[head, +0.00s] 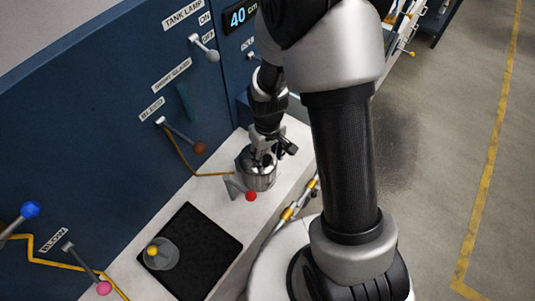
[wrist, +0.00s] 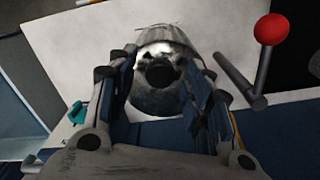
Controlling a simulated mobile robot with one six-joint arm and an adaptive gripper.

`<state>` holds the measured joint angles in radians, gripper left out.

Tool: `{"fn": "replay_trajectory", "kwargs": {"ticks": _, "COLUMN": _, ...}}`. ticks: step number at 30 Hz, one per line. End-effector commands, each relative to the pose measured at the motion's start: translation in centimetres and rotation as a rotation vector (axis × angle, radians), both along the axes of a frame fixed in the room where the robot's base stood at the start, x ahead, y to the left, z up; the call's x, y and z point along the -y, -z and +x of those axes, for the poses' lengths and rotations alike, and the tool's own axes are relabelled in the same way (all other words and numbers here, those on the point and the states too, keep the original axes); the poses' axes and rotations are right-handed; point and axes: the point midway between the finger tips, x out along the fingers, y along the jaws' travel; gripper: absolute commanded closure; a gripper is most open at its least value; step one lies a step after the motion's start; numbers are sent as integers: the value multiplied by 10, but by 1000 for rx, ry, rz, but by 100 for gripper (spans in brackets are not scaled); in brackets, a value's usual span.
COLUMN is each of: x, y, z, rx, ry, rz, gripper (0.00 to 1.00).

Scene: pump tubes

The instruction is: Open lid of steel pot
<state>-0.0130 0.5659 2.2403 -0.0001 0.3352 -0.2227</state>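The steel pot (head: 257,178) stands on the white counter below the blue panel, with its upper part partly hidden by my gripper (head: 268,153). In the wrist view the shiny pot (wrist: 158,40) shows between my fingers, with a round black knob (wrist: 162,75) on its lid. My gripper (wrist: 162,65) is open, with one finger on each side of the knob and a gap between each finger and it. I cannot tell how far the fingertips are above the lid. The lid appears to be on the pot.
A lever with a red ball (head: 250,196) stands close to the pot; it also shows in the wrist view (wrist: 271,29). A black mat (head: 205,262) with a yellow-knobbed lid-like disc (head: 161,253) lies nearer. Levers stick out of the blue panel (head: 110,85). Bare counter (head: 215,180) lies left of the pot.

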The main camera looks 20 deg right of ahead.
Motion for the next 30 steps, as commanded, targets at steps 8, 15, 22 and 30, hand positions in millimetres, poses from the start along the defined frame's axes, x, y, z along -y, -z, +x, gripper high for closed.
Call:
{"fn": "replay_trajectory", "kwargs": {"ticks": 8, "x": 0, "y": 0, "z": 0, "rx": 0, "ry": 0, "rz": 0, "gripper": 72}}
{"fn": "replay_trajectory", "kwargs": {"ticks": 15, "x": 0, "y": 0, "z": 0, "rx": 0, "ry": 0, "rz": 0, "gripper": 88}}
{"fn": "replay_trajectory", "kwargs": {"ticks": 22, "x": 0, "y": 0, "z": 0, "rx": 0, "ry": 0, "rz": 0, "gripper": 100}}
{"fn": "replay_trajectory", "kwargs": {"ticks": 30, "x": 0, "y": 0, "z": 0, "rx": 0, "ry": 0, "rz": 0, "gripper": 100}}
